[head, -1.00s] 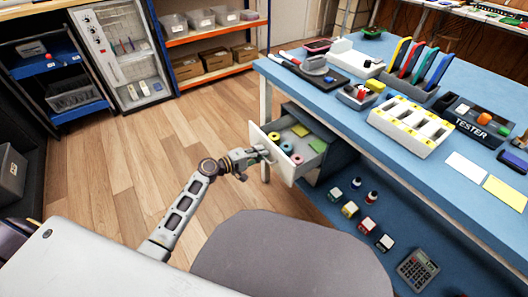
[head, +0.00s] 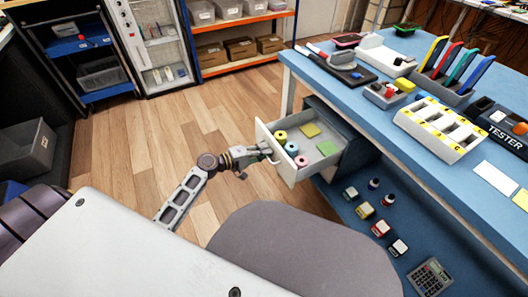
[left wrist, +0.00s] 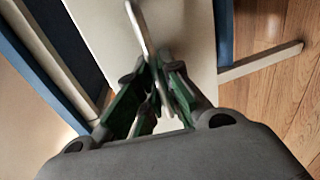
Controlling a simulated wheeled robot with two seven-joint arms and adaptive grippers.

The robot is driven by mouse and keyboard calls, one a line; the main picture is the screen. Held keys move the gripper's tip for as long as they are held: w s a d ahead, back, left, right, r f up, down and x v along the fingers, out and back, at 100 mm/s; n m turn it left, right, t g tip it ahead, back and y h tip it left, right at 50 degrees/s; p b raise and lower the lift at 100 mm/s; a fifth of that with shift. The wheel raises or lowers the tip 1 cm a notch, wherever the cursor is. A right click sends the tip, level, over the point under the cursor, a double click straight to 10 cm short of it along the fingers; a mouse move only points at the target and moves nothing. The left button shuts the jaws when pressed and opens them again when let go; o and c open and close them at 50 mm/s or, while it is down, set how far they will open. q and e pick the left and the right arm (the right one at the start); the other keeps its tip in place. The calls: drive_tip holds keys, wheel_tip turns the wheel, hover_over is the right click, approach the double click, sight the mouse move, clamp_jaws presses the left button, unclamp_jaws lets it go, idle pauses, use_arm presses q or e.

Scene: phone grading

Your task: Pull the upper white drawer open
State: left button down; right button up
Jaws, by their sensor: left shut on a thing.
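The upper white drawer (head: 285,173) stands well out of the grey cabinet under the blue workbench. It holds several coloured tape rolls (head: 291,148), a yellow pad (head: 310,130) and a green pad (head: 325,148). My left gripper (head: 264,152) is at the drawer's front, shut on its handle. In the left wrist view the green-padded fingers (left wrist: 152,88) close around the pale handle bar (left wrist: 138,28), in front of the white drawer face (left wrist: 190,40). The fingers partly hide the handle. My right gripper is not in view.
The blue workbench (head: 350,88) carries a tester (head: 505,125), a white battery tray (head: 440,130) and colored tools. Small bottles and boxes (head: 365,210) and a calculator (head: 429,277) lie on the lower shelf. A grey rounded seat (head: 300,250) is close in front. Wooden floor is clear to the left.

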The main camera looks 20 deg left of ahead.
use_arm(q)
drive_tip(key=c, duration=1.8)
unclamp_jaws()
drive_tip(key=shift+c, duration=0.2)
drive_tip(key=v, duration=1.2)
drive_tip(key=shift+f, duration=0.1)
